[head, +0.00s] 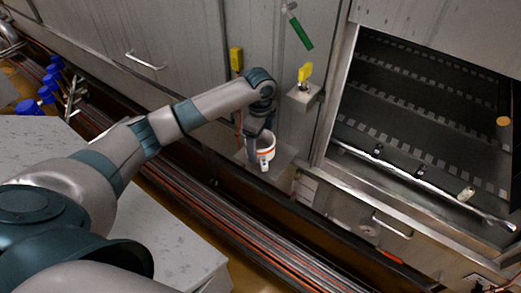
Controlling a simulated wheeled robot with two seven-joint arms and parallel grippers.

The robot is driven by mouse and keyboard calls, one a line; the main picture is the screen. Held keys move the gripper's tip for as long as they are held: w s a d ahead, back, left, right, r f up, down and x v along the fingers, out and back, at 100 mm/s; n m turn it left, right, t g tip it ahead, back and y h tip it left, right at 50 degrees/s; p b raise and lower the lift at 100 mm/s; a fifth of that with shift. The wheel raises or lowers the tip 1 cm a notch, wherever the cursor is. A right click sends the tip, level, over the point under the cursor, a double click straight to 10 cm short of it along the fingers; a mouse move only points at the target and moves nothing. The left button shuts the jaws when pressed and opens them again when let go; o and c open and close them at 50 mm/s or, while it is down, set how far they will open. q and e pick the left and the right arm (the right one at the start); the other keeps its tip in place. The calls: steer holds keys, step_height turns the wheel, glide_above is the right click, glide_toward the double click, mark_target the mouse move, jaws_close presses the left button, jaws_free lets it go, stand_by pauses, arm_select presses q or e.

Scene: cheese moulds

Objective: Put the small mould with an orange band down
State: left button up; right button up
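The small mould with an orange band (267,148) is a white cup, upright, with the band around its side. It is near the middle of the head view, in front of the grey cabinet wall. My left gripper (259,147) reaches down to it from above and appears shut on its left side; the fingers are small and partly hidden. The mould is over a small grey ledge (284,168). I cannot tell whether its base touches the ledge. My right gripper is out of view.
A metal bracket with a yellow-topped part (305,73) juts out right of my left wrist. A dark open compartment (425,110) is at right. A yellow tag (236,59) and a green-handled tool (301,32) are on the wall. Pipes (240,220) run below.

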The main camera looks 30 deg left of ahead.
arm_select(q)
step_height(320, 180, down, 2)
steer(key=shift+s+f+p, duration=0.1)
steer(key=shift+f+p, duration=0.15)
steer(key=shift+p, duration=0.4)
steer(key=shift+f+p, duration=0.3)
steer(key=shift+w+f, duration=0.25)
steer(key=shift+f, duration=0.15)
steer(key=shift+f, duration=0.1)
steer(key=o, duration=1.2)
